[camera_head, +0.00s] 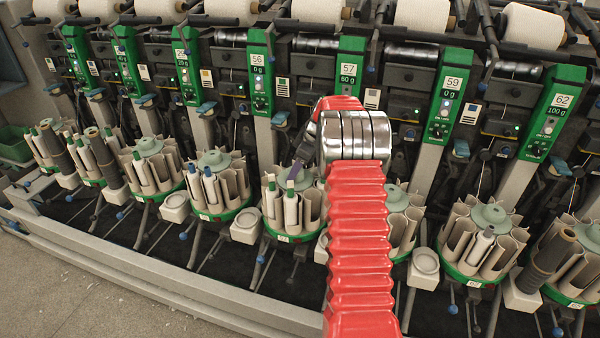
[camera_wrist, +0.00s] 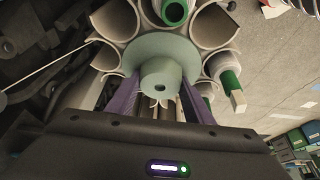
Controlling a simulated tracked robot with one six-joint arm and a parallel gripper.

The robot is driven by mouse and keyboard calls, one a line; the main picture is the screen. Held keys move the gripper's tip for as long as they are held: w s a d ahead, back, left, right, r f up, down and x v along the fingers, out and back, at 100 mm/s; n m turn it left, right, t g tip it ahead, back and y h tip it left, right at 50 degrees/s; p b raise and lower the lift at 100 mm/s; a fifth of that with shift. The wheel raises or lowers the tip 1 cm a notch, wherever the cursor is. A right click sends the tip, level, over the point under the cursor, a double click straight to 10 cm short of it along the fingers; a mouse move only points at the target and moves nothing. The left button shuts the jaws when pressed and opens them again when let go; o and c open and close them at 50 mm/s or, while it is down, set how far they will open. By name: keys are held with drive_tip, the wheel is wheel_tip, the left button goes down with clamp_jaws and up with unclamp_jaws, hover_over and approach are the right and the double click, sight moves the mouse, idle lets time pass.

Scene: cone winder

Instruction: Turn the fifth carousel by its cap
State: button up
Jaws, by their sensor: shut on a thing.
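The fifth carousel from the left (camera_head: 283,236) has a green base and a ring of beige pockets, several holding tubes with coloured tips. Its cap (camera_wrist: 160,80) is a pale green knob on a round disc, in the middle of the wrist view. My gripper (camera_wrist: 159,92) has purple fingers on both sides of the cap, shut on it. In the head view my gripper (camera_head: 293,173) comes down over this carousel from the right.
Neighbouring carousels stand close on the left (camera_head: 217,212) and right (camera_head: 474,278). A small pale box (camera_head: 246,226) sits just left of the fifth carousel. Green winder panels (camera_head: 260,72) rise behind. A grey rail (camera_head: 180,285) runs in front, with clear floor beyond it.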

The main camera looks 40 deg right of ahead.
drive_tip(key=n+g+y, duration=0.1)
drive_tip(key=n, duration=0.2)
drive_tip(key=shift+f+n, duration=0.1)
drive_tip(key=shift+n, duration=0.2)
drive_tip(key=n+g, duration=0.1)
drive_tip(key=n, duration=0.1)
drive_tip(key=n+g, duration=0.1)
drive_tip(key=n, duration=0.2)
drive_tip(key=shift+s+n+y, duration=0.1)
drive_tip(key=shift+n+y, duration=0.2)
drive_tip(key=shift+y, duration=0.1)
drive_tip(key=o, duration=1.5)
drive_tip(key=shift+v, duration=3.6)
drive_tip(key=shift+d, duration=0.1)
